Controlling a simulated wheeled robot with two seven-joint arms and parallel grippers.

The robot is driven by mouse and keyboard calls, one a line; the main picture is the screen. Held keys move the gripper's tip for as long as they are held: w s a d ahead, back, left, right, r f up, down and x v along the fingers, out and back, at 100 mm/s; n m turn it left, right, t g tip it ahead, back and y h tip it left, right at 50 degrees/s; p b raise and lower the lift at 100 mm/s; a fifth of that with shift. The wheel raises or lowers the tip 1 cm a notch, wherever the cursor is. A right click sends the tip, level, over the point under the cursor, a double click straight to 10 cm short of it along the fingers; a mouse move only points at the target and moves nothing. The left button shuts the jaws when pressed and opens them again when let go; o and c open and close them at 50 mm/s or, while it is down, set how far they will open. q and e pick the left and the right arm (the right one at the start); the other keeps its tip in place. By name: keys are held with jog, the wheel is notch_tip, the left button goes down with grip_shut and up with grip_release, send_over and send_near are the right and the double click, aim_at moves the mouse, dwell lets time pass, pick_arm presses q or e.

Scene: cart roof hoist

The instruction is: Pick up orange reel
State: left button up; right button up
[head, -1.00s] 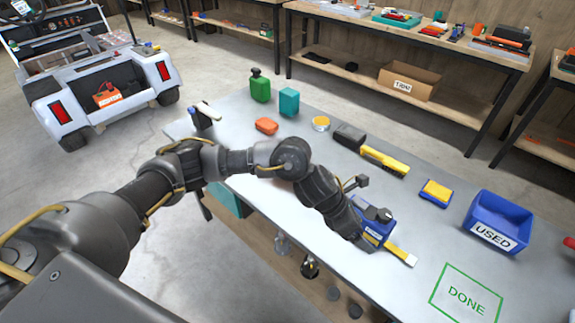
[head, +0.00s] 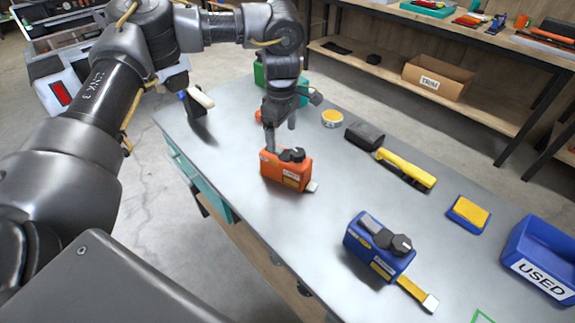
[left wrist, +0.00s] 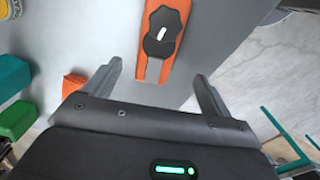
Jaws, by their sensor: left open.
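The orange reel (head: 284,172) stands on the grey workbench (head: 345,190). It has a black crank on top and a pale tab at its lower right. My left gripper (head: 281,135) is open just above and behind it, and hides part of its back edge. In the left wrist view the orange reel (left wrist: 176,62) shows between and beyond the two spread fingers (left wrist: 158,72). It does not look gripped, and I cannot tell whether a finger touches it. My right gripper is not in view.
A blue reel (head: 372,250) with a yellow strap stands nearer the front. A yellow tool (head: 408,170), a dark block (head: 364,135), a yellow-topped sponge (head: 468,213) and the blue USED bin (head: 540,262) lie to the right. Bare bench surrounds the orange reel's right side.

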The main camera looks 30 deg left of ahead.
aim_at(286, 155)
pick_arm(q)
jog(key=f, duration=0.3)
jog(key=d+f, duration=0.1)
jog(key=shift+w+f, duration=0.25)
jog(key=shift+f, duration=0.4)
jog(key=shift+s+f, duration=0.1)
notch_tip(286, 155, down, 4)
jog(key=shift+a+f+p, duration=0.1)
jog(key=shift+f+p, duration=0.1)
jog(key=shift+p, duration=0.6)
jog(key=shift+f, duration=0.3)
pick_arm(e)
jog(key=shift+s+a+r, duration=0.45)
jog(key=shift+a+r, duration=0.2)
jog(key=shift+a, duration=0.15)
pick_arm(q)
jog(key=shift+c, duration=0.2)
jog(key=c, duration=1.3)
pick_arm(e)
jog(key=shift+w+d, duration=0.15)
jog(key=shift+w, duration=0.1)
